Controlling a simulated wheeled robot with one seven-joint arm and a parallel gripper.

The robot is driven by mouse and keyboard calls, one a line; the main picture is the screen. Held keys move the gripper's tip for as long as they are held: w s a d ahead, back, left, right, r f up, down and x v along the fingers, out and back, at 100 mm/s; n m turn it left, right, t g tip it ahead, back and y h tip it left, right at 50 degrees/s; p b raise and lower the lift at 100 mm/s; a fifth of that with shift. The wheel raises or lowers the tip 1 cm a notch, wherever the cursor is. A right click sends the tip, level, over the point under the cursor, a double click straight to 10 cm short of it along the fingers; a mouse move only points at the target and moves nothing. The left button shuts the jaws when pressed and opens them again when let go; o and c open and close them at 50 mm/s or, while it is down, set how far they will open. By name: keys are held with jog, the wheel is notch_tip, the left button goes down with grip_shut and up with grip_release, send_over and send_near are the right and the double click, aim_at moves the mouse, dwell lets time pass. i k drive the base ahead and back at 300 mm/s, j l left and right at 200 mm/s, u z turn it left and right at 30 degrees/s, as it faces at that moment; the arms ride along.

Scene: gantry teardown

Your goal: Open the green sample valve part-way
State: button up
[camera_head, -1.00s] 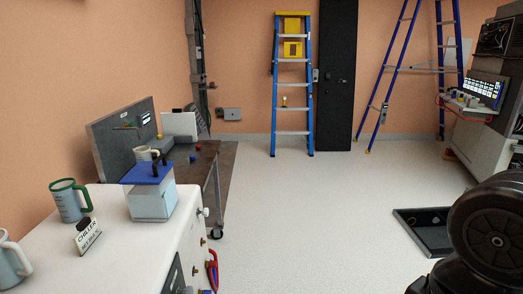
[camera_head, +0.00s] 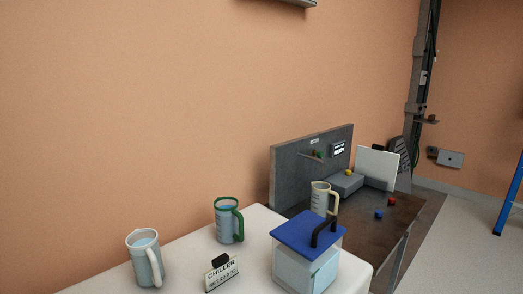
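An upright grey panel (camera_head: 287,185) stands at the back of a dark bench, right of centre. A small pipe with tiny green and dark reddish parts (camera_head: 318,154) is fixed on its face. The green part may be the sample valve, but it is too small to tell its handle or how far it is open. My gripper is not in view.
A white counter (camera_head: 195,268) in front holds a clear jug (camera_head: 143,262), a green-rimmed jug (camera_head: 226,222), a CHILLER sign (camera_head: 221,275) and a blue-lidded box (camera_head: 305,265). A cream-handled jug (camera_head: 320,198) stands near the panel on the dark bench (camera_head: 388,226).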

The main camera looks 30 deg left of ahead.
aim_at(319, 155)
jog(key=i+l+u, duration=1)
jog(key=l, duration=0.15)
jog(key=i+l+u, duration=0.15)
jog(key=l+u, duration=0.15)
jog(key=l, duration=0.2)
